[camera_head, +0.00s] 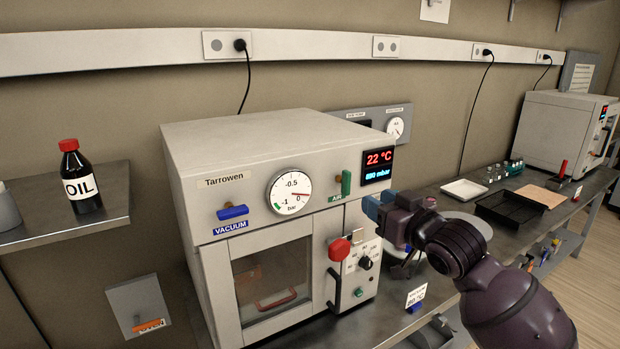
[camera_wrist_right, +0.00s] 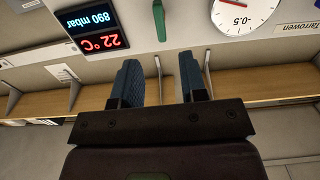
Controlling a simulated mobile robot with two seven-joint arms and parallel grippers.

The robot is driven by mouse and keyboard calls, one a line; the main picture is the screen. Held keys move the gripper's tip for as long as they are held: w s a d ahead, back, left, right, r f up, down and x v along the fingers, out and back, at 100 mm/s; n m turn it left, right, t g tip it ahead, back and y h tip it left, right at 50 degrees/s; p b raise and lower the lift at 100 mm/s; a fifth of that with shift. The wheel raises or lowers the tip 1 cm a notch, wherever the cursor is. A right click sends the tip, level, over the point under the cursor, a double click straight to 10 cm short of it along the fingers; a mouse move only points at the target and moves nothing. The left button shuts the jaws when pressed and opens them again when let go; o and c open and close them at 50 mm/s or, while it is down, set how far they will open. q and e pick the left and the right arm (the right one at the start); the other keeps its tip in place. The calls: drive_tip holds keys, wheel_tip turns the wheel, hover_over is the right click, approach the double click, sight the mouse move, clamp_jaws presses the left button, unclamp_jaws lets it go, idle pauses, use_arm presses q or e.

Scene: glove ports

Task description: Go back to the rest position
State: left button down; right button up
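My right gripper (camera_head: 372,208) is in front of the right part of the Tarrowen vacuum oven (camera_head: 240,140), below its red and blue display (camera_head: 377,166). In the right wrist view, the two blue fingers of the right gripper (camera_wrist_right: 160,82) stand apart with nothing between them. The oven also shows there upside down, with its green air lever (camera_wrist_right: 159,20) and gauge (camera_wrist_right: 238,12). The display (camera_wrist_right: 92,30) reads 22 °C and 890 mbar. In the head view, the oven door (camera_head: 272,282) looks closed. My left gripper is not in view.
A bottle labelled OIL (camera_head: 80,180) stands on a side shelf (camera_head: 110,225) at left. A red knob (camera_head: 339,249) sticks out below the gripper. A white tray (camera_head: 464,190), a black tray (camera_head: 510,208) and another instrument (camera_head: 560,130) stand on the bench at right.

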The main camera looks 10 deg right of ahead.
drive_tip(key=s+d+f+h, duration=0.2)
drive_tip(key=s+f, duration=0.2)
drive_tip(key=f, duration=0.8)
drive_tip(key=s+d+f+h, duration=0.15)
drive_tip(key=s+f, duration=0.35)
drive_tip(key=f, duration=0.7)
drive_tip(key=s+f+m+g+h+b, duration=0.1)
drive_tip(key=s+f+m+g+h, duration=0.2)
drive_tip(key=s+f, duration=1.4)
drive_tip(key=shift+s+d+f+g, duration=0.3)
drive_tip(key=shift+s+g, duration=0.6)
drive_tip(key=shift+g, duration=0.3)
